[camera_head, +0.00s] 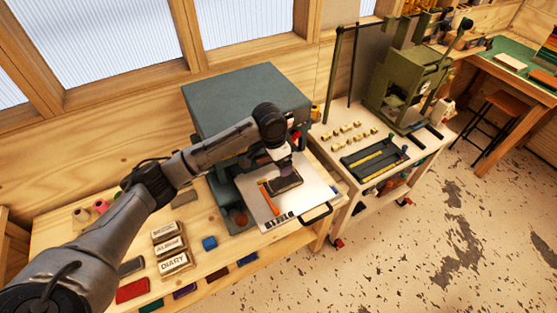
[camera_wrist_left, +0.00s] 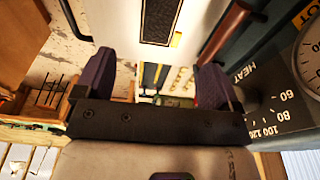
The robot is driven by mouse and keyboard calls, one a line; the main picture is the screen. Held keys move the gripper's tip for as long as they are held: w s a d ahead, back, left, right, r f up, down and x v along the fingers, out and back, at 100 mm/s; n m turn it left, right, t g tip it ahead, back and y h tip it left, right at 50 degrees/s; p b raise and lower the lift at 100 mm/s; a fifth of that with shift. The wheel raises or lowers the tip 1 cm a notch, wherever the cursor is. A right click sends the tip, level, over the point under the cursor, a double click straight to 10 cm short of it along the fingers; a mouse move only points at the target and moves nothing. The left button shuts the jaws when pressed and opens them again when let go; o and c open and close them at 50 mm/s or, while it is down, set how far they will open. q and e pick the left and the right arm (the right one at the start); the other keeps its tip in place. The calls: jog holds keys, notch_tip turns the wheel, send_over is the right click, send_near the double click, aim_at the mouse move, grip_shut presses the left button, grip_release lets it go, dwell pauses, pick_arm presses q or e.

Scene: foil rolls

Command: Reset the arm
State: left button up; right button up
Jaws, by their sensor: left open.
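My left arm (camera_head: 215,150) comes in from the left and reaches over the grey press machine's front. My left gripper (camera_head: 285,163) points down above the white plate (camera_head: 312,190) of the machine. A dark block with a gold-edged face (camera_head: 286,181) lies on that plate, just below the gripper. In the left wrist view, the two purple fingers of the gripper (camera_wrist_left: 153,85) are spread apart with nothing between them. The dark block (camera_wrist_left: 160,18) shows beyond them on the white plate (camera_wrist_left: 115,20). My right gripper is not in view.
The grey machine (camera_head: 245,95) stands beside the arm; its heat dial (camera_wrist_left: 312,62) is close on the right in the wrist view. Brass blocks marked "ALBUM" (camera_head: 170,246) and "DIARY" (camera_head: 174,264) sit on the wooden bench. A cart with a green press (camera_head: 410,80) stands right.

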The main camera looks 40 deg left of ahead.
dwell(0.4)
pick_arm(q)
jog(key=w+d+r+m+t+y, duration=0.25)
jog(key=r+t, duration=0.45)
jog(key=r, duration=0.5)
jog(key=s+d+r+t+p, duration=0.2)
jog(key=s+d+t+p, duration=0.1)
jog(key=s+d, duration=0.35)
jog(key=s+d+f+n+g+p, duration=0.1)
jog(key=s+f, duration=0.4)
jog(key=s, duration=0.5)
jog(key=s+d+f+n+g+h+p, duration=0.1)
jog(key=s+d+f+n+g+p, duration=0.1)
jog(key=s+f, duration=0.4)
jog(key=s+d+f+n+g+h+p, duration=0.1)
jog(key=s+d+f+g+p, duration=0.2)
jog(key=s, duration=1.1)
notch_tip(320, 180, down, 3)
jog(key=shift+s+r+g+p, duration=0.15)
jog(key=shift+s+g+p, duration=0.15)
jog(key=shift+g+p, duration=0.6)
jog(key=shift+n, duration=0.25)
